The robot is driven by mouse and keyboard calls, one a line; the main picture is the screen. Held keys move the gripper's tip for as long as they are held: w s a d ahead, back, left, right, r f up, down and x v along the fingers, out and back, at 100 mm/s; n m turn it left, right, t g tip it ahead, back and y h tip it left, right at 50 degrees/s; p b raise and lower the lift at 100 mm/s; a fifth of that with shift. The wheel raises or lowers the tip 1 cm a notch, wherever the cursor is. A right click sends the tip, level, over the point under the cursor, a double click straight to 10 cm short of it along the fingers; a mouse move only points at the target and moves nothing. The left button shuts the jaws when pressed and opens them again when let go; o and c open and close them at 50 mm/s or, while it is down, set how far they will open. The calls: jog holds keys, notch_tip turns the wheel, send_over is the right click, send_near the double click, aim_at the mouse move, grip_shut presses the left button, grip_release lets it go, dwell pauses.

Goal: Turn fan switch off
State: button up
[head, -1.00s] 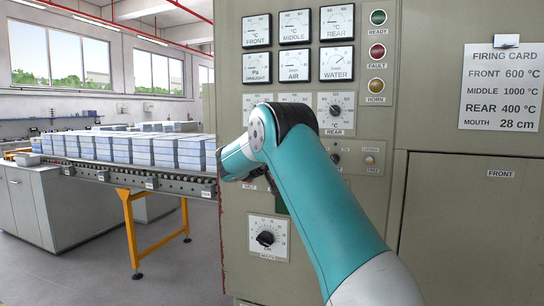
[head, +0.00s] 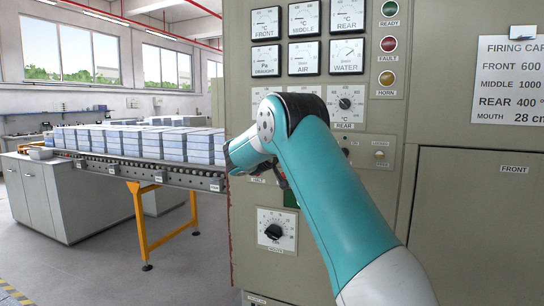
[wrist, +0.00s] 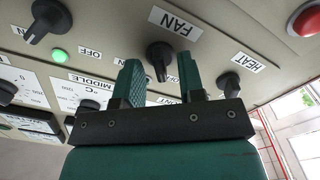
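In the wrist view the black fan knob (wrist: 160,53) is on the beige panel beside a white FAN label (wrist: 175,22). The picture is tilted, so the labels read upside down. My gripper (wrist: 159,62) is open; its two teal fingers point at the panel on either side of the knob. Whether they touch it I cannot tell. The knob's lower part lies between the fingers, and its setting is not clear. In the head view my teal arm hides the fan switch and most of my gripper.
Near the fan knob are a HEAT knob (wrist: 229,83), a red button (wrist: 304,18), a lit green lamp (wrist: 60,54) and another black knob (wrist: 47,20). In the head view, a roller conveyor (head: 150,174) with stacked blocks stands left of the cabinet, with open floor in front.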

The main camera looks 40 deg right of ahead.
jog(key=b+v, duration=0.5)
jog(key=v, duration=1.1)
jog(key=shift+s+a, duration=0.15)
jog(key=shift+a, duration=0.15)
jog(key=shift+f, duration=0.1)
